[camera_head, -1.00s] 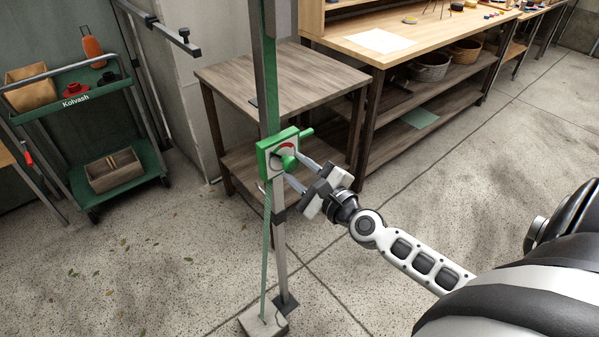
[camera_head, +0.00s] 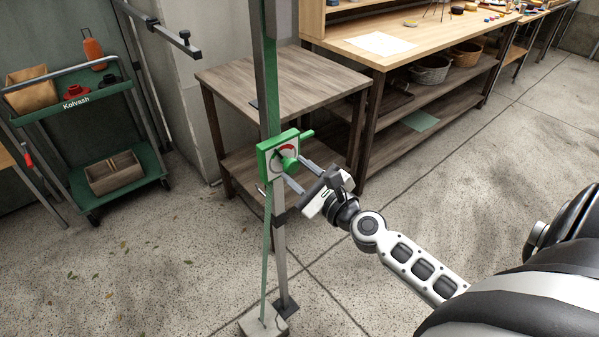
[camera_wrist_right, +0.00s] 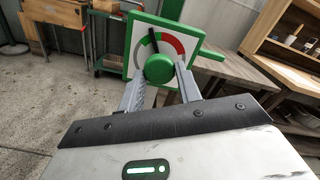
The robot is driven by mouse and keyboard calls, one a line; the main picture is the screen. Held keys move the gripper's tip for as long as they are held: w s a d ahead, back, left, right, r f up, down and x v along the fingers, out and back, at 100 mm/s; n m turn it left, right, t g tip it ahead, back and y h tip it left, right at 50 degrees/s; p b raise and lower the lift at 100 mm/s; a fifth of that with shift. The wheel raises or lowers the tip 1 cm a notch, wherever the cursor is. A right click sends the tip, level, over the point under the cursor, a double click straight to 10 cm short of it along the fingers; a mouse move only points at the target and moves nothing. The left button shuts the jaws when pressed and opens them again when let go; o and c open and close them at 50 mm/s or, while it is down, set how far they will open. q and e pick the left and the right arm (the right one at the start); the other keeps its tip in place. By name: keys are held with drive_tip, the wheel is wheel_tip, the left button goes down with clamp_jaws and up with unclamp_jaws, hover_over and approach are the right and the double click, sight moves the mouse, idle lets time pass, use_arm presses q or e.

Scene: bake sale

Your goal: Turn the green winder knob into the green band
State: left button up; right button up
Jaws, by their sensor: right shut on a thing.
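The green winder knob (camera_wrist_right: 158,68) sits at the centre of a white dial plate with a green frame (camera_wrist_right: 129,45), fixed to an upright post. In the head view the knob (camera_head: 290,164) faces my right gripper (camera_head: 297,174). My right gripper (camera_wrist_right: 160,88) is shut on the knob, one finger on each side. A black pointer (camera_wrist_right: 152,38) slants up and left from the knob. The dial has a grey part on the left, green near the top and a red band (camera_wrist_right: 180,46) on the right. I cannot tell exactly where the pointer tip falls. My left gripper is not in view.
A green lever (camera_head: 307,134) sticks out right of the dial box. A wooden table (camera_head: 225,80) stands behind, and a green trolley (camera_head: 75,183) at left. The floor in front is clear.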

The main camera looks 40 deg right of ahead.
drive_tip(key=o, duration=1)
drive_tip(key=shift+c, duration=0.2)
drive_tip(key=shift+s+f, duration=0.15)
drive_tip(key=shift+s, duration=0.4)
use_arm(q)
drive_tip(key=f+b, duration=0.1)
drive_tip(key=b, duration=0.2)
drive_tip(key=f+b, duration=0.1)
drive_tip(key=b, duration=0.2)
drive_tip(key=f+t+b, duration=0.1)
drive_tip(key=b, duration=0.3)
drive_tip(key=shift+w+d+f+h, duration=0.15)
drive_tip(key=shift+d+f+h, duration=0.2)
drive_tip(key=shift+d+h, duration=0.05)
use_arm(e)
drive_tip(key=s+d, duration=0.1)
drive_tip(key=s, duration=1.4)
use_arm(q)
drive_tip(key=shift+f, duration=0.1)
use_arm(e)
drive_tip(key=shift+w+d, duration=0.1)
drive_tip(key=shift+d, duration=0.05)
